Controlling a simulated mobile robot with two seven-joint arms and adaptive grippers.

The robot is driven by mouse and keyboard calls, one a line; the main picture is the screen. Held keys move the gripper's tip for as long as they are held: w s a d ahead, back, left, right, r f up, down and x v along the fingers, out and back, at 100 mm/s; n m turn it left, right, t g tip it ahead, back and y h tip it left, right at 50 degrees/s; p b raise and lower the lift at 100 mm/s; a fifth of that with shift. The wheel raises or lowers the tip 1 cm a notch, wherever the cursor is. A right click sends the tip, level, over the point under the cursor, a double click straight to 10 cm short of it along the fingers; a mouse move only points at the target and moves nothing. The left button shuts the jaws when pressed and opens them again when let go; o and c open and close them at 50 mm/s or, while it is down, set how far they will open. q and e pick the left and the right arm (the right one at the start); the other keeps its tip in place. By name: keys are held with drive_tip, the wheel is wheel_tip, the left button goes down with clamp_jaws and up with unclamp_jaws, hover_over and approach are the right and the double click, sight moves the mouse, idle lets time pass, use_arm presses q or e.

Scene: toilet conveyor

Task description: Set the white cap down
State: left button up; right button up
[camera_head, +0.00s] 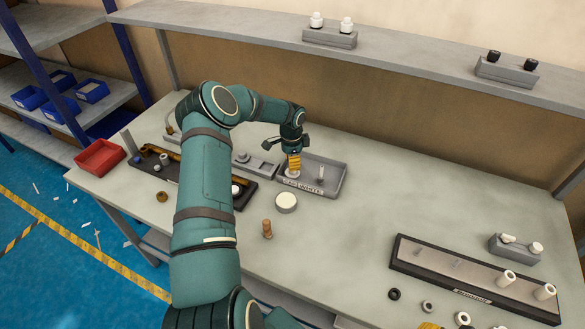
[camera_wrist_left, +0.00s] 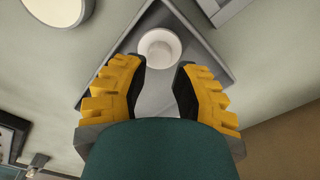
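My left gripper (camera_head: 293,162) points down over the left end of a grey tray (camera_head: 338,178) whose front label reads "WHITE". A small round white cap (camera_head: 292,173) is in that tray, right under the fingertips. In the left wrist view the cap (camera_wrist_left: 158,47) shows as a pale disc with a raised middle, just beyond the tips of the yellow fingers (camera_wrist_left: 161,68). The fingers stand apart, with tray floor showing between them, and the cap looks to rest in the tray. Whether a fingertip touches the cap is hard to tell.
A white upright piece (camera_head: 321,172) stands in the tray's right part. A round white-topped thing (camera_head: 286,201) and a brown peg (camera_head: 267,229) stand in front. A dark rack (camera_head: 470,277) is at the right, a red bin (camera_head: 100,157) at the left. The middle of the table is clear.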

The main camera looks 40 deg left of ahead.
use_arm(q)
wheel_tip(320, 180, up, 8)
drive_tip(key=shift+r, duration=0.15)
drive_tip(key=shift+s, duration=0.15)
idle(0.6)
